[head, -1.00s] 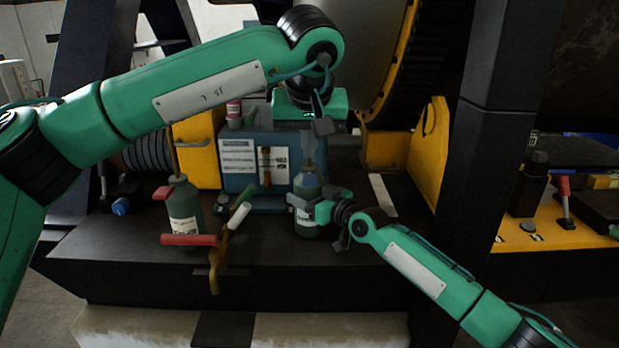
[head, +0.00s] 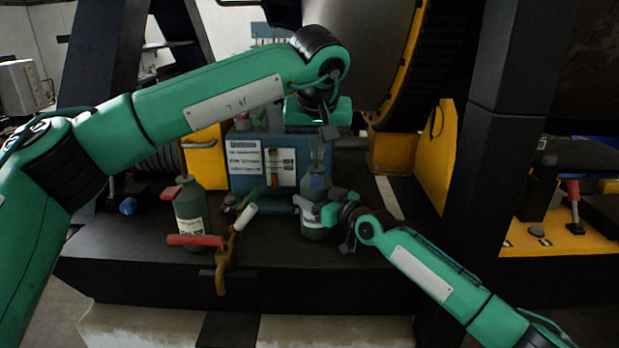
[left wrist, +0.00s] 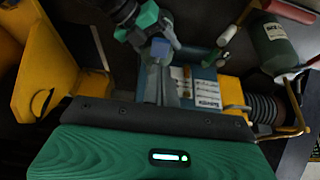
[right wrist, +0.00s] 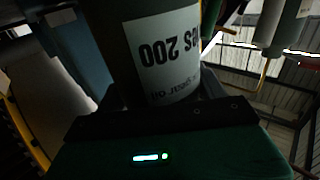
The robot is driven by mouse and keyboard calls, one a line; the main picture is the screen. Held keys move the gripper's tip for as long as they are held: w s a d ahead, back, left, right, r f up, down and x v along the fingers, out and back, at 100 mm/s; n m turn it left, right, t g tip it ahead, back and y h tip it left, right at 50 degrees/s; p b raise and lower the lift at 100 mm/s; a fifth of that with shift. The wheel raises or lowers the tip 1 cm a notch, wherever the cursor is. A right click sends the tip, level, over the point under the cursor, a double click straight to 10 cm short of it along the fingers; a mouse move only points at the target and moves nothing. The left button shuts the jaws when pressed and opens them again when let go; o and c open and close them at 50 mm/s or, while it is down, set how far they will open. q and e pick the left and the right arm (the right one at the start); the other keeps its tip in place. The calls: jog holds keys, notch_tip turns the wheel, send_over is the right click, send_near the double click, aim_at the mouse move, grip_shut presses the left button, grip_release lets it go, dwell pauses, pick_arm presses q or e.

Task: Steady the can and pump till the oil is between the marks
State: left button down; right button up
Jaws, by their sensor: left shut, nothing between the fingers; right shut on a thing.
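The green oil can (head: 314,222) with a blue top stands upright on the dark deck. The oil level against any marks is too small to tell.
A second green can (head: 190,212) with a red cap stands on the left. A dark column (head: 485,180) rises on the right.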

aim_at(316, 184)
pick_arm(q)
jog(key=shift+w, duration=0.15)
jog(key=shift+f, duration=0.1)
jog(key=shift+x, duration=3.5)
jog(key=shift+a+f, duration=0.1)
jog(key=shift+f, duration=1.55)
jog(key=s, duration=0.1)
jog(key=s+r, duration=0.1)
jog(key=s, duration=0.1)
jog(key=shift+r, duration=0.1)
